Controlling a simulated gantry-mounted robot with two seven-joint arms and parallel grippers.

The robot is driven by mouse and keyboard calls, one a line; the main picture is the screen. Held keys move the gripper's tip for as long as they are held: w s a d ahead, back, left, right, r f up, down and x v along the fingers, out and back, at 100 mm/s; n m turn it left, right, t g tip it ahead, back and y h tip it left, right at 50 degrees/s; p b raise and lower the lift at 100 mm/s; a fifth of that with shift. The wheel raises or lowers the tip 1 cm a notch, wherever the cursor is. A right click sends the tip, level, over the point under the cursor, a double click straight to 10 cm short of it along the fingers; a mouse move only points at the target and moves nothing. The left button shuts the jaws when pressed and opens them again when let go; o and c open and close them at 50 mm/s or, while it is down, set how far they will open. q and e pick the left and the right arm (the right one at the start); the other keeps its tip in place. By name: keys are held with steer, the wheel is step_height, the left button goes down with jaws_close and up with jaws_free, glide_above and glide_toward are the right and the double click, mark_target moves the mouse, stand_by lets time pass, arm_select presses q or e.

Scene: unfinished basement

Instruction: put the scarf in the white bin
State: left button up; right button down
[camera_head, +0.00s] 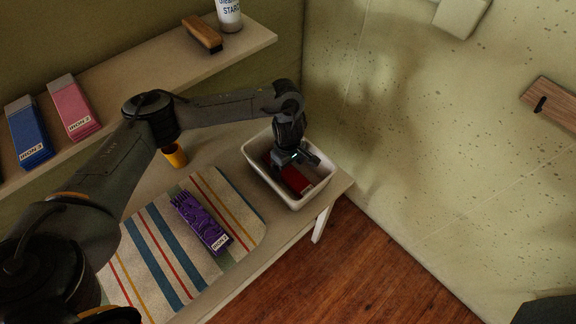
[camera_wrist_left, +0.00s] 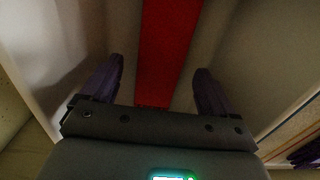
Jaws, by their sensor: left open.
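The white bin (camera_head: 326,176) stands at the right end of the table. A long red item (camera_head: 294,178) with a pale end lies inside it; I cannot tell whether it is a scarf. My left gripper (camera_head: 296,160) reaches down into the bin, over the red item. In the left wrist view its open fingers (camera_wrist_left: 159,78) stand apart on either side of the red strip (camera_wrist_left: 168,40), with nothing gripped. A purple folded, scarf-like bundle (camera_head: 201,220) with a fringed end and a label lies on the striped mat (camera_head: 150,250). My right gripper is out of view.
An orange-yellow cup (camera_head: 175,156) stands behind the mat. The raised shelf (camera_head: 130,85) holds a blue packet (camera_head: 30,135), a pink packet (camera_head: 74,108), a brush (camera_head: 202,33) and a white bottle (camera_head: 229,14). A wall is close right of the bin.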

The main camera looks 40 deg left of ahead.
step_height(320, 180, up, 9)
steer(key=p, duration=0.8)
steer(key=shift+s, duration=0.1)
